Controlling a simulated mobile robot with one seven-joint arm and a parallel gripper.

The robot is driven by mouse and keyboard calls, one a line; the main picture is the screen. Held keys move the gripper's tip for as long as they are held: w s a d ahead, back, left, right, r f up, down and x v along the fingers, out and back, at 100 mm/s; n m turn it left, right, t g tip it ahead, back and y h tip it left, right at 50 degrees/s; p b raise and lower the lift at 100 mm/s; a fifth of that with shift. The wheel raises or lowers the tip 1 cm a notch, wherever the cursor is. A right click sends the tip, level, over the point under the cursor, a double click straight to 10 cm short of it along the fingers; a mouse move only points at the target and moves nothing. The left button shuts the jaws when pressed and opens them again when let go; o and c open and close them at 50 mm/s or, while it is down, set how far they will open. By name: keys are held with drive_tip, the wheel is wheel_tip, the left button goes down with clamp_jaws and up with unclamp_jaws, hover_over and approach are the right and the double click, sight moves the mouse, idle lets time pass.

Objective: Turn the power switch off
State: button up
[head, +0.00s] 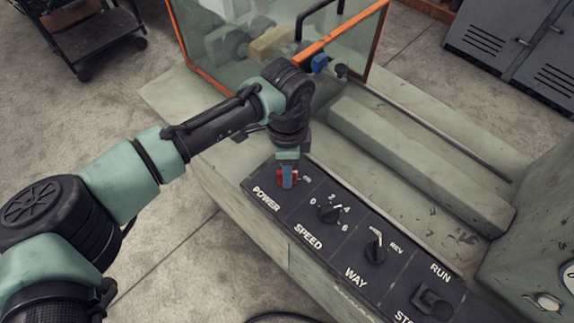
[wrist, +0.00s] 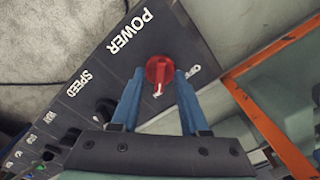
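The red power switch (head: 281,178) is a round knob at the far left end of the black control panel, beside the word POWER. In the wrist view the red knob (wrist: 159,68) sits between the two blue fingers, with a pale pointer mark toward the bottom of the picture. My gripper (head: 288,172) points down over the switch. In the wrist view my gripper (wrist: 161,72) has its fingers apart, one on each side of the knob. Any small gap between fingertips and knob is hard to see.
The SPEED dial (head: 330,212), the WAY selector (head: 375,250) and the RUN switch (head: 434,302) follow along the panel to the right. An orange-framed clear guard (head: 340,35) stands behind my gripper. Grey cabinets (head: 520,45) stand at the back right. Floor is open at left.

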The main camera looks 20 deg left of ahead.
clamp_jaws()
drive_tip(key=shift+r+n+p, duration=0.1)
drive_tip(key=shift+n+p, duration=0.3)
drive_tip(key=shift+p, duration=0.15)
drive_tip(key=n+p, duration=0.3)
drive_tip(key=p, duration=0.1)
drive_tip(key=shift+s+d+r+n+p, duration=0.1)
drive_tip(key=shift+d+r+n+p, duration=0.1)
drive_tip(key=shift+n+p, duration=0.2)
drive_tip(key=n+p, duration=0.4)
drive_tip(key=p, duration=0.1)
drive_tip(key=shift+f+n+p, duration=0.1)
drive_tip(key=shift+n+p, duration=0.2)
drive_tip(key=n+p, duration=0.2)
drive_tip(key=n, duration=0.2)
drive_tip(key=shift+a+f+p, duration=0.1)
drive_tip(key=shift+p, duration=0.3)
drive_tip(key=n+p, duration=0.1)
drive_tip(key=n, duration=0.3)
drive_tip(key=shift+a+n, duration=0.1)
drive_tip(key=shift+n, duration=0.2)
drive_tip(key=shift+w, duration=0.2)
